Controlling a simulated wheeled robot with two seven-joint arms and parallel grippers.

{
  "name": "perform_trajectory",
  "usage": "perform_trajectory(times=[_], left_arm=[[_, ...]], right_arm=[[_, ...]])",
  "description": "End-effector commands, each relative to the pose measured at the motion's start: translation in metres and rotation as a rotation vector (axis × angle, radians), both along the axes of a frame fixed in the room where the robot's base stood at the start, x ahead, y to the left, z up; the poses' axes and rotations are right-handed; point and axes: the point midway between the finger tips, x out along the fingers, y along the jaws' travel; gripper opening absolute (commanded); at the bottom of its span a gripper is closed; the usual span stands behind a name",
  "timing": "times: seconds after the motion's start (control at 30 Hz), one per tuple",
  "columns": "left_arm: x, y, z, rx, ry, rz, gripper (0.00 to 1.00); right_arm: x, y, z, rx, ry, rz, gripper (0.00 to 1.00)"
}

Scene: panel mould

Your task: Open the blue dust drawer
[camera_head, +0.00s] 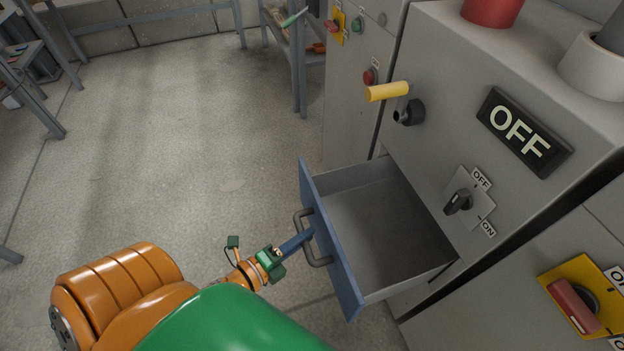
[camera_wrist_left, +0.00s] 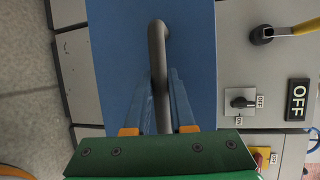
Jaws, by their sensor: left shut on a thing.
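The blue-fronted dust drawer (camera_head: 332,238) is pulled well out of the grey cabinet (camera_head: 440,125) in the head view. Its grey inside is visible and looks empty. A dark bar handle (camera_head: 313,240) is fixed to the drawer front. My left gripper (camera_head: 308,236) is shut on this handle. In the left wrist view, the two fingers (camera_wrist_left: 163,92) close around the handle (camera_wrist_left: 158,45) from both sides, with the blue front (camera_wrist_left: 115,60) behind. My right gripper is not in view.
The cabinet carries a black rotary switch (camera_head: 458,202), an OFF sign (camera_head: 522,132) and a yellow-handled crank (camera_head: 388,92) above the drawer. A red switch on a yellow plate (camera_head: 574,305) is at lower right. The floor (camera_head: 180,150) to the left is clear.

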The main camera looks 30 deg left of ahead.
Motion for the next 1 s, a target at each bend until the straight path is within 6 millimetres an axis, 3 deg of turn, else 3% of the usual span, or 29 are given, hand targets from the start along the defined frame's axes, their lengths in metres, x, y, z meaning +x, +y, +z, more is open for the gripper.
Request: perform_trajectory(times=[0.27,0.3,0.4,0.7,1.0], left_arm=[[0.0,0.0,0.0,0.0,0.001,0.0,0.0],[0.0,0.0,0.0,0.0,0.001,0.0,0.28],[0.0,0.0,0.0,0.0,0.001,0.0,0.52],[-0.003,0.001,0.0,0.0,0.001,0.0,0.52],[-0.057,0.015,0.01,0.0,0.005,0.001,0.52]], right_arm=[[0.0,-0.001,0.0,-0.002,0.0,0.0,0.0],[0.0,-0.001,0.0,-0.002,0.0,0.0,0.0],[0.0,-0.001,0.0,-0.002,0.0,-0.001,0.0],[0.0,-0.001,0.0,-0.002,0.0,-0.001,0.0],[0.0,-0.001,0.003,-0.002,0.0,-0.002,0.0]])
